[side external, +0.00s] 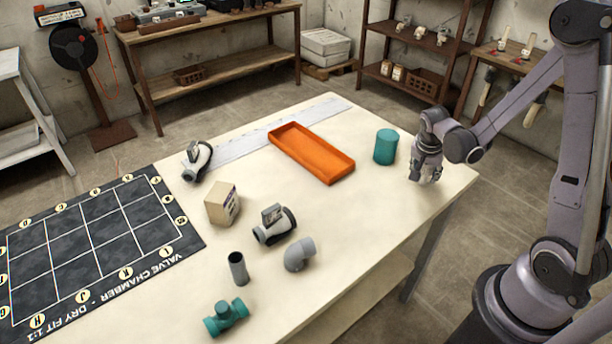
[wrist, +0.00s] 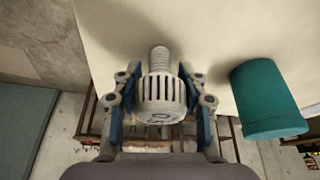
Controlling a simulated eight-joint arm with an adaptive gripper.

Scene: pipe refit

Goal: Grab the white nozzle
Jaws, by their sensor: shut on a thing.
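The white nozzle (wrist: 162,92) shows in the wrist view as a pale slotted cylinder with a narrower ribbed stem pointing away from my gripper. My gripper (wrist: 160,100) has its two fingers, with blue inner pads, closed on both sides of the nozzle's wide body. In the side external view my gripper (side external: 425,175) is at the right end of the table, pointing down. The nozzle is mostly hidden there by the fingers. I cannot tell whether the nozzle still touches the tabletop.
A teal cylinder (side external: 386,147) stands close to the left of my gripper; it also shows in the wrist view (wrist: 266,98). An orange tray (side external: 335,177) lies beyond it. Grey and teal pipe fittings, a box (side external: 222,204) and a dark grid mat (side external: 70,250) are farther left.

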